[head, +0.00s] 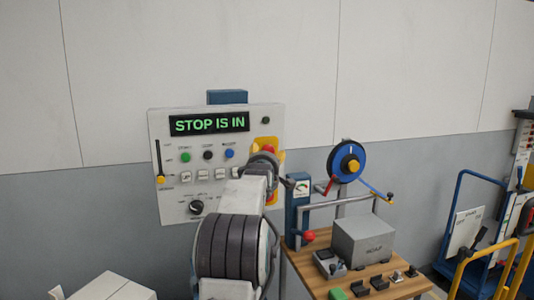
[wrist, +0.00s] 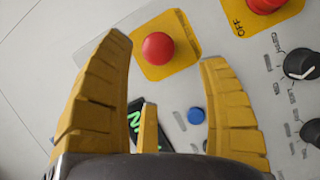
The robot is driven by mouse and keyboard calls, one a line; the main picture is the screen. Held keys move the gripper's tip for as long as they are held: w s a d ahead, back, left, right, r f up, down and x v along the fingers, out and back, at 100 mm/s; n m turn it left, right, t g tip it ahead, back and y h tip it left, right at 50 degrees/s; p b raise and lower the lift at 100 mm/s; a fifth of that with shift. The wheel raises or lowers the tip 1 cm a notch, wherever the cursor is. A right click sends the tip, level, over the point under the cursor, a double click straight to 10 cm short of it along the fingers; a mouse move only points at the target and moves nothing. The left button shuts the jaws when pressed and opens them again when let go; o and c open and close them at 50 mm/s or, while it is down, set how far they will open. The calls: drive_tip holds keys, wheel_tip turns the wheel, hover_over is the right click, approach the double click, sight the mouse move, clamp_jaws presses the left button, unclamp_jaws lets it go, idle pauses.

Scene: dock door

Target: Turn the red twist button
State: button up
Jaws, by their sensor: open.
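The wall panel (head: 215,190) carries a round red button on a yellow plate at its upper right. In the wrist view this red button (wrist: 158,48) shows whole on its yellow plate (wrist: 185,70). A second red button (wrist: 265,4) on a yellow plate marked "OFF" is cut by the top edge. My gripper (wrist: 167,50) is open, with its yellow fingers spread on either side of the first red button in the picture. Whether they touch it cannot be told. In the head view my gripper (head: 268,153) partly hides the button and plates.
The green display (head: 209,124) reads "STOP IS IN". Small coloured buttons, switches, a black knob (head: 196,207) and a slider (head: 159,160) share the panel. A wooden bench (head: 320,283) with a grey box (head: 362,240) and a blue reel (head: 347,161) stands at right.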

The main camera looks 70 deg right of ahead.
drive_tip(key=shift+n, duration=0.6)
drive_tip(key=shift+r+p+x, duration=0.2)
drive_tip(key=shift+p+x, duration=2.15)
drive_tip(key=shift+x, duration=1.3)
drive_tip(key=shift+f, duration=0.1)
